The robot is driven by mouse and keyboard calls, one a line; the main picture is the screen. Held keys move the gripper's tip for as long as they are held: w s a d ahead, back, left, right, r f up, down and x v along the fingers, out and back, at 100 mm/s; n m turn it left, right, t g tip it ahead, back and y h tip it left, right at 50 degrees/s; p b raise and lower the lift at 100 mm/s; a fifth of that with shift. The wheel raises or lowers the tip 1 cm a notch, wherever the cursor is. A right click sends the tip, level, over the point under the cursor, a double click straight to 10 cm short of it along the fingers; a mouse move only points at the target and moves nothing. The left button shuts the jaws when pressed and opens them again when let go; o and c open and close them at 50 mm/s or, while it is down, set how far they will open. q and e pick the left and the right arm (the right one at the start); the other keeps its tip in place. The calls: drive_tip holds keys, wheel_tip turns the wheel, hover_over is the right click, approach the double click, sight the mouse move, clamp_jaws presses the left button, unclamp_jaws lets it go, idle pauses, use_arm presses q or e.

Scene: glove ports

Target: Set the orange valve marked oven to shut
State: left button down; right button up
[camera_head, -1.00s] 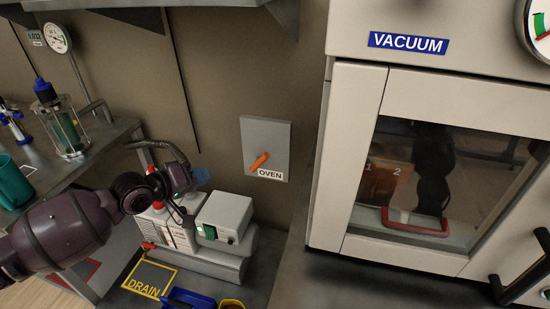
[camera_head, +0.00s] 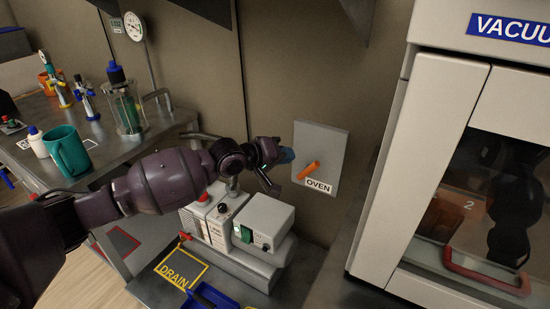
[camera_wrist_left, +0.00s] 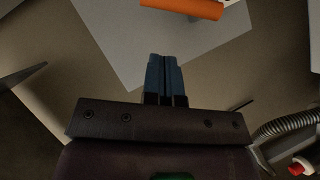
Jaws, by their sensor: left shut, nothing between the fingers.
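The orange valve handle (camera_head: 309,170) sits on a grey wall plate (camera_head: 328,143) with a white label that reads OVEN (camera_head: 318,186). The handle slants, its left end lower than its right end. My left gripper (camera_head: 286,155) is shut and empty, its blue fingertips just left of the handle and apart from it in the head view. In the left wrist view the shut blue fingers (camera_wrist_left: 166,75) point at the plate (camera_wrist_left: 120,35), and the orange handle (camera_wrist_left: 185,8) lies beyond their tips at the top edge. My right gripper is not in view.
A white pump unit (camera_head: 263,222) stands below my left arm, beside a yellow DRAIN frame (camera_head: 181,268) and a blue tray (camera_head: 212,297). The vacuum oven (camera_head: 440,150) stands to the right. A teal mug (camera_head: 70,152) and glassware (camera_head: 127,108) stand on the left bench.

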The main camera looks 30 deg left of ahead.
sight(311, 166)
use_arm(q)
drive_tip(key=d+f, duration=0.1)
drive_tip(key=w+d+f, duration=0.1)
drive_tip(key=d, duration=0.1)
drive_tip(key=shift+w+d+f+b, duration=0.1)
drive_tip(key=shift+d+f+b, duration=0.15)
drive_tip(key=shift+b, duration=0.1)
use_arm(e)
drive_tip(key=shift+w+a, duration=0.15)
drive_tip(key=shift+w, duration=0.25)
use_arm(q)
drive_tip(key=shift+r, duration=0.1)
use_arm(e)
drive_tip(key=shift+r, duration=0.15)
